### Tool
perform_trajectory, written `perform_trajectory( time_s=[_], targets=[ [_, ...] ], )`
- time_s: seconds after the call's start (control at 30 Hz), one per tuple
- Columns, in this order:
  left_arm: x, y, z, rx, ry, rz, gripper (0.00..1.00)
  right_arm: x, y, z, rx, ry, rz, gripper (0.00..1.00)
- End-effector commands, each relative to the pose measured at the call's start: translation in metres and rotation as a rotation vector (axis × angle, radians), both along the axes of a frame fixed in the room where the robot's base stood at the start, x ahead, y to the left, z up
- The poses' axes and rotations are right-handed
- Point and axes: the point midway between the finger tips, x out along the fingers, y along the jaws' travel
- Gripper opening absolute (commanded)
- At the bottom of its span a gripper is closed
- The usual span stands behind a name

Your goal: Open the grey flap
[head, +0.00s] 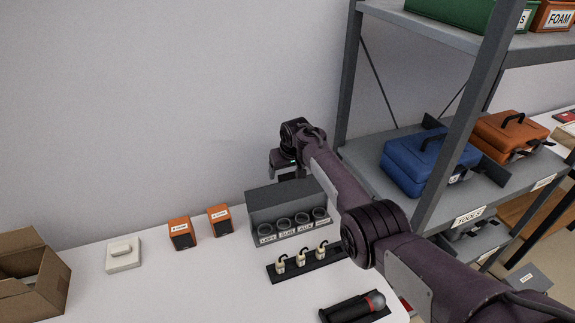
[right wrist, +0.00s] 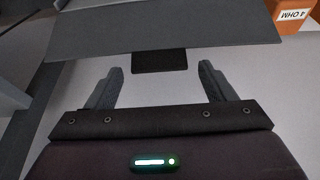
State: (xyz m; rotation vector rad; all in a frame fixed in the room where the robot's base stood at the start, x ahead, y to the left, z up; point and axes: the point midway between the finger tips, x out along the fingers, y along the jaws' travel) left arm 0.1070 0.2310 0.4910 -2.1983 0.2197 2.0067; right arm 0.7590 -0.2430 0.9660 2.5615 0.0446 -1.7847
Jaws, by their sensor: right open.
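The grey flap (head: 285,192) appears to be the flat top of the grey box (head: 259,230), which stands at the back of the white table and has a row of round sockets in its front. The flap looks closed. In the right wrist view the grey panel (right wrist: 160,30) fills the top, with a dark tab (right wrist: 160,61) at its near edge. My right gripper (head: 287,176) is above the box's back part. Its two fingers stand open on either side of the tab, apart from it in the picture; whether they reach its height I cannot tell. My left gripper is out of view.
Two orange speakers (head: 180,234) and a white block (head: 123,254) stand left of the box. A cardboard box (head: 35,272) is far left. A metal shelf (head: 428,203) rises at right.

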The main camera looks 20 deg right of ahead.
Motion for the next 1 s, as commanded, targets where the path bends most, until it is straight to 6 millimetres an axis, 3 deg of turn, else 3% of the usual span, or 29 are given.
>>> perform_trajectory(
  time_s=[0.23,0.6,1.0],
  targets=[
    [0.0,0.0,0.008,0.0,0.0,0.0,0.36,-0.009,-0.001,0.026,0.0,-0.003,0.0,0.76],
    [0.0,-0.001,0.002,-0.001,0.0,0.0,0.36,-0.023,0.0,0.066,0.001,-0.004,0.0,0.76],
    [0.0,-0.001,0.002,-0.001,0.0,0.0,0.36,-0.025,-0.001,0.071,0.0,-0.002,0.0,0.76]
  ],
)
